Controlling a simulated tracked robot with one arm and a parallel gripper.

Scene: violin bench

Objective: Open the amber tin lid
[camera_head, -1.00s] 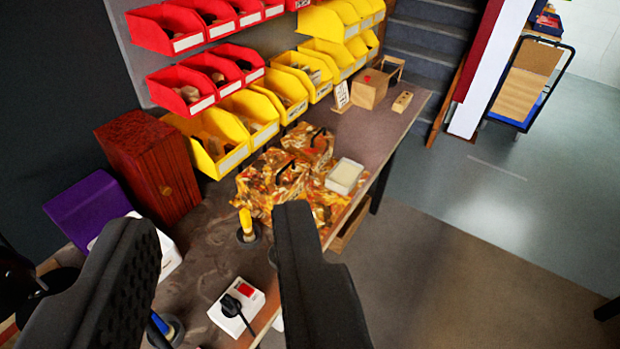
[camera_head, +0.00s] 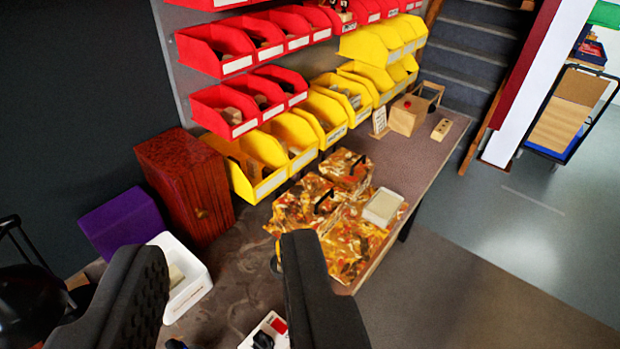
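Amber-and-brown marbled pieces lie on the bench in the camera view. One marbled piece with a black handle (camera_head: 300,205) is near the middle, and a second with a black handle (camera_head: 345,167) is just behind it. I take these for the amber tin and its lid, but cannot tell where lid and tin part. A marbled surface (camera_head: 345,245) spreads in front of them. My gripper (camera_head: 220,255) is open and empty, its two black fingers wide apart in the foreground. The right fingertip appears just below the marbled pieces, and hides part of the bench.
A white shallow box (camera_head: 383,207) sits at the marbled surface's right edge. A red-brown wooden cabinet (camera_head: 185,185), purple box (camera_head: 122,222) and open white box (camera_head: 183,285) stand at left. Yellow bins (camera_head: 262,180) line the back. A white switch box (camera_head: 262,335) is at bottom.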

